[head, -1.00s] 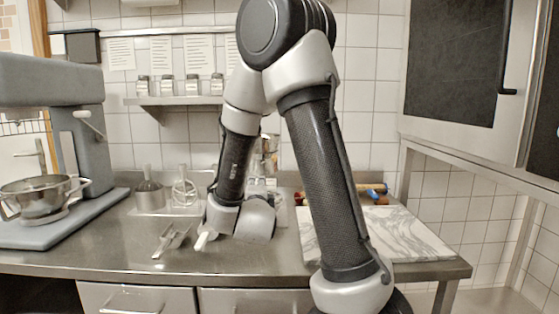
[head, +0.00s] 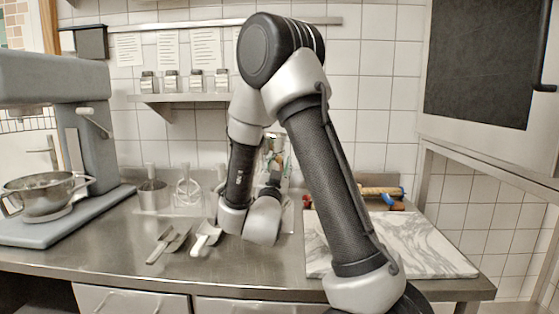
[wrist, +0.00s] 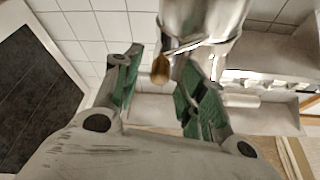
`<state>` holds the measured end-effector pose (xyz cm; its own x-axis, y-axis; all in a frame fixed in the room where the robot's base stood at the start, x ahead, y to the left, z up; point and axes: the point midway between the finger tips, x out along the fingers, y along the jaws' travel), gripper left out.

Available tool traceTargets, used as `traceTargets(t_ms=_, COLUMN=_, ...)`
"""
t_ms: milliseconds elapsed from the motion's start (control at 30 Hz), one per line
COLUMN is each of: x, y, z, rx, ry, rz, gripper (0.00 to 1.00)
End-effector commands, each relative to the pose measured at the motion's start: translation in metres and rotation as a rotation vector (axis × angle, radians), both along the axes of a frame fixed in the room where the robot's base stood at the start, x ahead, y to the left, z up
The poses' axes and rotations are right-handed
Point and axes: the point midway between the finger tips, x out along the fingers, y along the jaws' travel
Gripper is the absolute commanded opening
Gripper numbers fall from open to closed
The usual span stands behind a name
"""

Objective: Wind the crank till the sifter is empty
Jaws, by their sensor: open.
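The metal sifter (wrist: 205,18) fills the top middle of the wrist view. Its crank's wooden knob (wrist: 160,70) hangs between the green-padded fingers of my gripper (wrist: 158,60). The fingers are apart, with gaps showing on both sides of the knob, so it is not clamped. In the head view the sifter (head: 271,142) stands at the back of the counter, mostly hidden behind my arm. My gripper (head: 274,172) shows small and partly covered there. The sifter's inside is not visible.
A grey mixer with a steel bowl (head: 45,195) stands left. A marble board (head: 400,245) and a rolling pin (head: 382,192) are right. A shelf with jars (head: 185,98) hangs above.

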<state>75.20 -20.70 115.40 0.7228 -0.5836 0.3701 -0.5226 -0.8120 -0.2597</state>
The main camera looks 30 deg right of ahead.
Motion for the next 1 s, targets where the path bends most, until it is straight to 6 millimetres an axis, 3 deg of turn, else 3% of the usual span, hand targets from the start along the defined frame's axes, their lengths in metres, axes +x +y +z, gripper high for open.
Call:
traceTargets(t_ms=200, x=0.019, y=-0.015, z=0.010, rx=0.001, ry=-0.002, rz=0.000, gripper=0.41)
traceTargets(t_ms=500, x=0.022, y=-0.018, z=0.011, rx=0.001, ry=0.000, rz=0.002, gripper=0.41)
traceTargets(t_ms=533, x=0.022, y=-0.018, z=0.011, rx=0.001, ry=0.000, rz=0.002, gripper=0.40)
traceTargets(t_ms=733, x=0.022, y=-0.018, z=0.011, rx=0.001, ry=0.000, rz=0.002, gripper=0.03)
traceTargets(t_ms=1000, x=0.022, y=-0.018, z=0.010, rx=0.005, ry=0.001, rz=0.001, gripper=0.01)
